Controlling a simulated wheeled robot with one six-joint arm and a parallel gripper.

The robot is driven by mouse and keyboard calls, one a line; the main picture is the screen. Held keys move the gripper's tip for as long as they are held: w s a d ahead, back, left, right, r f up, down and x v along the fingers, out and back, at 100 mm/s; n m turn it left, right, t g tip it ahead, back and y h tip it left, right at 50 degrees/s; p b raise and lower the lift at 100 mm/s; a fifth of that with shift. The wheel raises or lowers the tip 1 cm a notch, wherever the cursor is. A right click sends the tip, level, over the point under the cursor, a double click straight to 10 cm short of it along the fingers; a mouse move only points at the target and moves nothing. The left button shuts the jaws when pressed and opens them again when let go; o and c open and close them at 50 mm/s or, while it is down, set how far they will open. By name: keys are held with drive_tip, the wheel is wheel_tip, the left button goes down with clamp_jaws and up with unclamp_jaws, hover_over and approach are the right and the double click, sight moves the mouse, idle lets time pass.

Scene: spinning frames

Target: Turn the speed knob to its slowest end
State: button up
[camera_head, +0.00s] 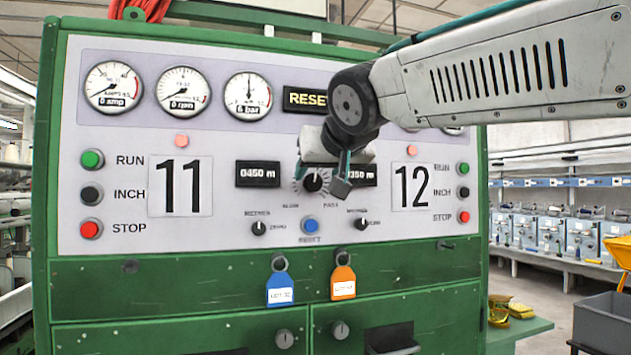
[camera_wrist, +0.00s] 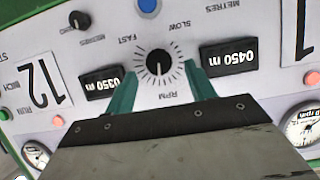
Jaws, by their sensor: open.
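The speed knob (camera_head: 314,180) is a round black dial on the grey panel, between two counters and above the SLOW and FAST labels. In the wrist view, which is upside down, the knob (camera_wrist: 159,63) shows with a ring of tick marks and a light pointer line too small to read surely. SLOW is printed at its upper right there and FAST at its upper left. My gripper (camera_head: 325,178) is open in front of the panel. In the wrist view its teal fingertips (camera_wrist: 162,86) are spread to either side of the knob, apart from it.
Small black METRES knobs (camera_head: 259,228) and a blue RESET button (camera_head: 310,225) sit just below. Counters (camera_head: 258,174) flank the dial closely. RUN, INCH and STOP buttons (camera_head: 91,229) line both panel sides. Blue (camera_head: 280,281) and orange (camera_head: 343,276) tags hang lower on the green cabinet.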

sight(314, 182)
drive_tip(key=shift+x, duration=2.1)
drive_tip(key=shift+d, duration=0.1)
drive_tip(key=c, duration=1)
drive_tip(key=shift+o, duration=0.2)
